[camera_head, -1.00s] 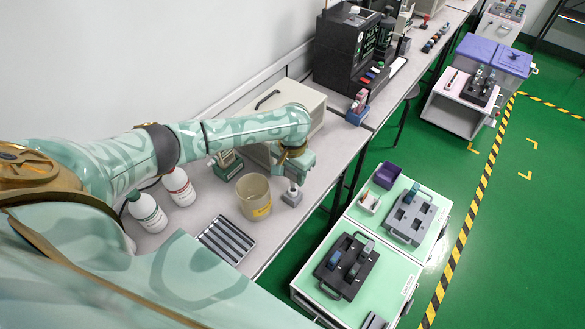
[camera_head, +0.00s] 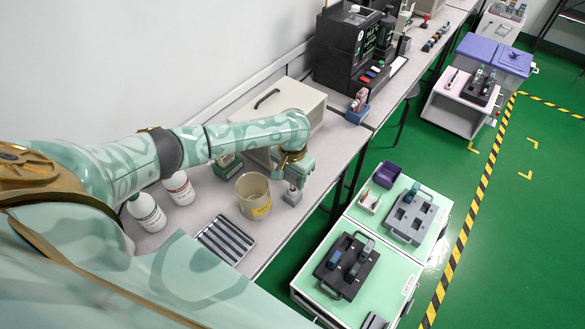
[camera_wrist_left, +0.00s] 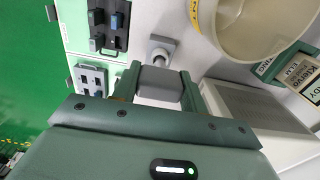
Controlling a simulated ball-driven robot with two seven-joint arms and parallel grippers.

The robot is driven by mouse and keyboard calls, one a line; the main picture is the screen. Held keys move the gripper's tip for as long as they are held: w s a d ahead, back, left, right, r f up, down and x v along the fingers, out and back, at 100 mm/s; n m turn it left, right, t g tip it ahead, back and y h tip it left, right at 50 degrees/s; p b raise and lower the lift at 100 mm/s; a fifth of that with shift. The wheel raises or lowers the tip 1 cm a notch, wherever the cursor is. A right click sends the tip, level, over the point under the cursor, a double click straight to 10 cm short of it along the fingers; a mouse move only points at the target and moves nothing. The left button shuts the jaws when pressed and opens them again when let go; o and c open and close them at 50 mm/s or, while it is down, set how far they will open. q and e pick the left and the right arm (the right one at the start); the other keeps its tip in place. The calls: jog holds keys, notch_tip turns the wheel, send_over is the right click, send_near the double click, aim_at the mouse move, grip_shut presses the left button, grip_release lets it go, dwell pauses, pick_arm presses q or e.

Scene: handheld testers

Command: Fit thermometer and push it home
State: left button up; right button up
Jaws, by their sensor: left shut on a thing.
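My left gripper (camera_head: 297,180) is over the near bench, just right of the beaker. In the left wrist view its two fingers (camera_wrist_left: 158,92) are shut on a grey blocky thing, likely the thermometer (camera_wrist_left: 160,80). A light grey block (camera_head: 292,198) stands on the bench under the gripper. In the left wrist view this block (camera_wrist_left: 168,44) has a round light part with a dark middle, right beyond the held thermometer. I cannot tell whether the two touch. My right gripper is not in view.
A clear beaker (camera_head: 252,196) with a yellow label stands close left of the gripper. A slotted tray (camera_head: 226,240), white bottles (camera_head: 147,213) and a beige box (camera_head: 283,108) are on the bench. Green-topped carts (camera_head: 375,285) stand right, past the bench edge.

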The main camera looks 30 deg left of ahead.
pick_arm(q)
jog(key=shift+f, duration=0.65)
jog(key=o, duration=1.4)
jog(key=shift+c, duration=0.2)
notch_tip(320, 180, up, 16)
jog(key=p, duration=0.6)
jog(key=shift+r+p, duration=0.15)
jog(key=shift+p, duration=0.25)
